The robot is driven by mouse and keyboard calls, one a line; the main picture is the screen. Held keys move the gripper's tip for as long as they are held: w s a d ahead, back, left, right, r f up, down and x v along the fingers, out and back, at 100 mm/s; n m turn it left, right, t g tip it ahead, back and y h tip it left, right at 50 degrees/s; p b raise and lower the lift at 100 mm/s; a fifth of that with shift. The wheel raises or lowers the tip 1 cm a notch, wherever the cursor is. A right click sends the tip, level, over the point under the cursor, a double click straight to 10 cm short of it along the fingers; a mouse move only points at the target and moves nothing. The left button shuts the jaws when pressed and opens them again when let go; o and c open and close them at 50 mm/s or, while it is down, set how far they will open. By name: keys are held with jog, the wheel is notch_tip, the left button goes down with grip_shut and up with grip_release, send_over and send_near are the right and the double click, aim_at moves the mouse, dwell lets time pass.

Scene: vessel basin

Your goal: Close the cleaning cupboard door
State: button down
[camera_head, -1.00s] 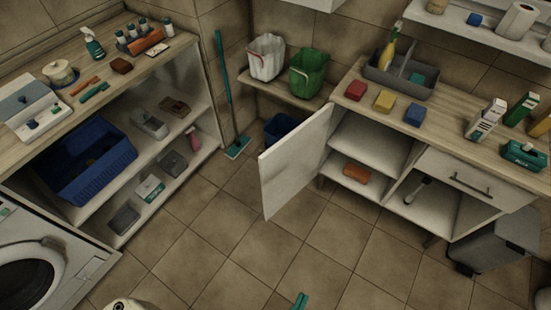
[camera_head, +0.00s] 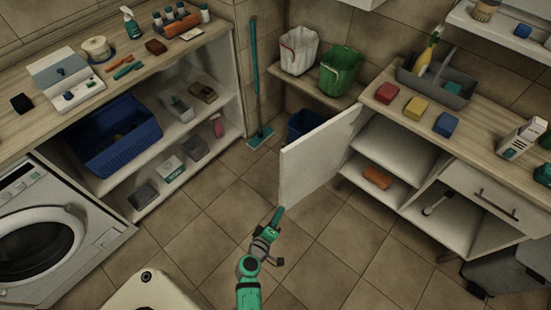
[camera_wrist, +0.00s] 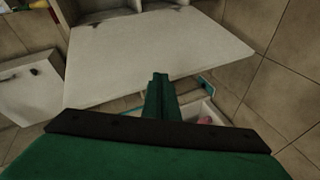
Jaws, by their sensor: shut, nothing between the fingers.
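The white cleaning cupboard door (camera_head: 312,160) stands wide open, swung out to the left of the cleaning cupboard (camera_head: 392,157). Inside the cupboard, an orange block (camera_head: 377,178) lies on the lower shelf. My green gripper (camera_head: 279,212) is shut and empty at the lower left corner of the door, close to its free edge. In the wrist view the shut fingers (camera_wrist: 160,88) lie over the near edge of the white door panel (camera_wrist: 150,55). I cannot tell whether they touch it.
A blue bin (camera_head: 304,124) stands on the floor behind the door. White and green buckets (camera_head: 341,72) sit on a low shelf there. A teal mop (camera_head: 256,90) leans in the corner. Open shelving and a washing machine (camera_head: 40,235) line the left. The tiled floor between is clear.

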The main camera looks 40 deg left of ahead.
jog(key=w+a+r+n+t+y, duration=0.1)
jog(key=w+a+r+n+t, duration=0.2)
jog(key=a, duration=0.4)
jog(key=w+a+r+n+t, duration=0.1)
jog(key=w+a+r, duration=0.2)
jog(key=a+r, duration=0.3)
jog(key=d+x, duration=0.2)
jog(key=x, duration=0.7)
jog(key=shift+w+f, duration=0.2)
jog(key=shift+f, duration=0.2)
jog(key=shift+d, duration=0.2)
